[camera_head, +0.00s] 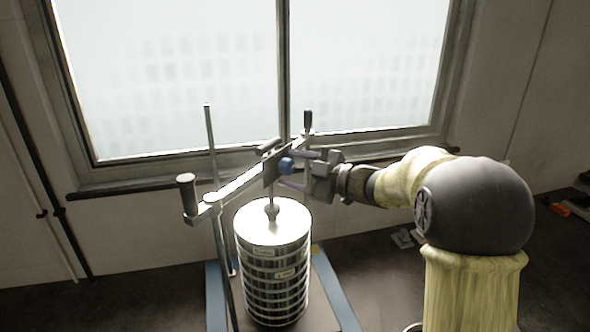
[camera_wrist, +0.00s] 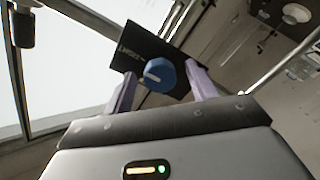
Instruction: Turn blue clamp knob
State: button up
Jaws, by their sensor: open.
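The blue clamp knob (camera_head: 286,165) sits on a dark plate (camera_head: 271,170) at the crossbar above the sieve stack (camera_head: 273,262). In the wrist view the blue knob (camera_wrist: 158,75) has a pale line on its face and lies between the two purple fingers. My gripper (camera_head: 292,170) comes from the right with its jaws open, one finger on each side of the knob. In the wrist view a gap shows between my gripper (camera_wrist: 160,85) and the knob on the right side; on the left I cannot tell whether the finger touches it.
The metal crossbar (camera_head: 238,186) has a dark handle (camera_head: 187,185) at its left end and another (camera_head: 308,121) at the back. Upright rods (camera_head: 210,140) stand beside the stack. A window (camera_head: 180,75) is behind. The shaker base has blue edges (camera_head: 336,290).

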jog(key=shift+d, duration=0.1)
jog(key=f+b+v, duration=0.1)
jog(key=b+v, duration=0.5)
jog(key=v, duration=1.1)
jog(key=shift+r, duration=0.5)
